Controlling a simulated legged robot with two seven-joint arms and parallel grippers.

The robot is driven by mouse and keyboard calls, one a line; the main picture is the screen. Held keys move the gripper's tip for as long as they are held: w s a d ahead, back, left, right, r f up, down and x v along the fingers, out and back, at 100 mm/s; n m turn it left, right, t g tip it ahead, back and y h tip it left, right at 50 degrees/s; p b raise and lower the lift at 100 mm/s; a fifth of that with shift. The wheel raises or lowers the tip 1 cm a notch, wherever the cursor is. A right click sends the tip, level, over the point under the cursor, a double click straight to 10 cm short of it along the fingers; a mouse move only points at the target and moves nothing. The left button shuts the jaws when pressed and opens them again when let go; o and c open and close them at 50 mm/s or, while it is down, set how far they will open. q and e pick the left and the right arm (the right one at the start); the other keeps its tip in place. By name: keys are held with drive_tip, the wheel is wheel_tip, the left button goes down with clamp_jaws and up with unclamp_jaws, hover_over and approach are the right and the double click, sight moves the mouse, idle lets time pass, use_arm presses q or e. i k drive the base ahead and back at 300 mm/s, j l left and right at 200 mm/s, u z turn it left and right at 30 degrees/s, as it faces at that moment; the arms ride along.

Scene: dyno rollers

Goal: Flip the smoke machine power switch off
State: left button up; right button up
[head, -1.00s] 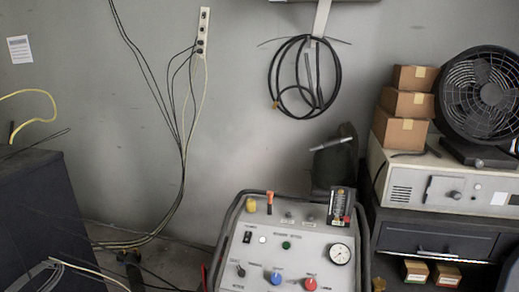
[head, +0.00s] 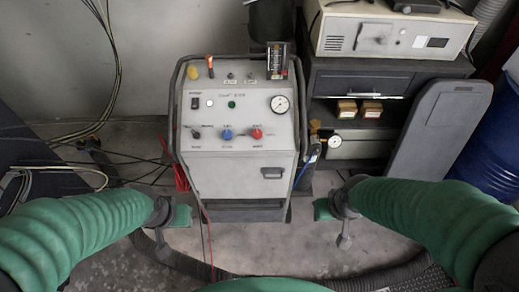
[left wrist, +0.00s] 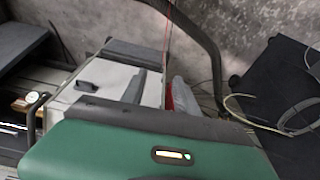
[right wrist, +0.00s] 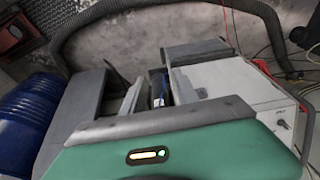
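The smoke machine (head: 240,180) is a grey wheeled cabinet with a sloped control panel, in the middle of the head view. A small black rocker switch (head: 194,102), apparently the power switch, sits at the panel's upper left; its position is too small to tell. My left gripper (head: 172,216) is low, left of the cabinet, apart from the panel. My right gripper (head: 334,209) is low on the right, also apart. Parts of the cabinet also show in both wrist views.
A dark tube handle (head: 176,110) frames the panel. A gauge (head: 281,104) is at its right. Dark shelving (head: 375,75) stands on the right, with a leaning grey panel (head: 428,130) and blue drum (head: 490,140). Cables hang at left. A thick hose crosses the floor in front.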

sight(195, 105)
drive_tip(key=j+z, duration=0.45)
drive_tip(key=j, duration=0.2)
drive_tip(key=k+j+z, duration=0.15)
drive_tip(key=j+z, duration=0.35)
drive_tip(key=k+j, duration=0.15)
drive_tip(key=j, duration=0.25)
drive_tip(key=k+j, duration=0.1)
drive_tip(key=j, duration=0.3)
drive_tip(key=k+j+z, duration=0.1)
drive_tip(key=j, duration=0.35)
drive_tip(key=k+j, duration=0.15)
drive_tip(key=j, duration=0.25)
